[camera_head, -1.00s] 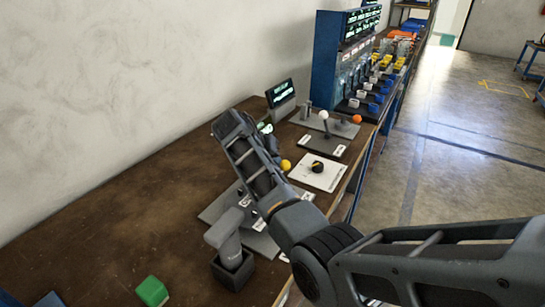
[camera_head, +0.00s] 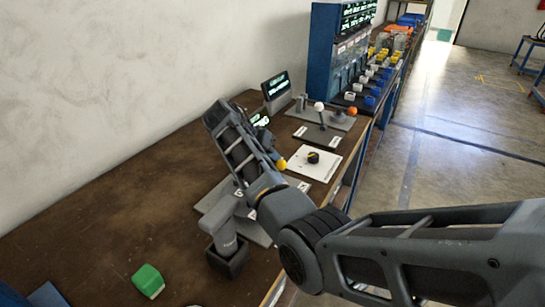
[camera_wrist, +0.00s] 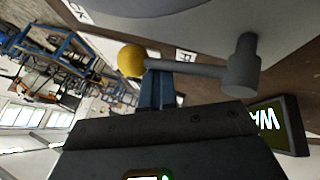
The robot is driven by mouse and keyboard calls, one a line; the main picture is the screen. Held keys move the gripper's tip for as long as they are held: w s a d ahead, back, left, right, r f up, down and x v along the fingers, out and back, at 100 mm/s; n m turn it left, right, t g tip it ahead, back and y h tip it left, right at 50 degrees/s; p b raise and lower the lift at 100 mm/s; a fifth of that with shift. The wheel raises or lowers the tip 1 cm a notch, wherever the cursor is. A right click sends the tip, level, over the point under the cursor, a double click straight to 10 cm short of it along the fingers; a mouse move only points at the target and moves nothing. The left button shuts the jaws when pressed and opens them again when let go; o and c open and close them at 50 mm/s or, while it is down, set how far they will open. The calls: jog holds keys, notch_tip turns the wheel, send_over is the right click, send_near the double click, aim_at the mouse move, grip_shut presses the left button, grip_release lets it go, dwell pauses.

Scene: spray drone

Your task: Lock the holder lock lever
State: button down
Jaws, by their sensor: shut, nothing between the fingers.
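The lever is a grey rod with a yellow ball knob (camera_wrist: 130,62) at one end and a grey round pivot post (camera_wrist: 241,68) at the other. In the head view its yellow knob (camera_head: 281,164) shows just right of my arm, and the rest is mostly hidden. My gripper (camera_wrist: 157,86) is shut and empty. Its fingertips are at the rod close to the knob in the wrist view; I cannot tell whether they touch. The grey base plate (camera_head: 212,197) lies partly under my arm.
A white plate with a black knob (camera_head: 313,157) lies right of the lever. Behind stand a white-ball lever (camera_head: 319,107), an orange-ball lever (camera_head: 352,111) and a small screen (camera_head: 275,86). A green block (camera_head: 148,281) and a dark holder (camera_head: 228,260) are in front. The left tabletop is clear.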

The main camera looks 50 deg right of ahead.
jog(key=shift+a, duration=0.1)
dwell(0.7)
jog(key=p+v, duration=0.3)
jog(key=v, duration=0.4)
jog(key=shift+p, duration=0.4)
jog(key=shift+a+r, duration=0.2)
jog(key=shift+r, duration=0.05)
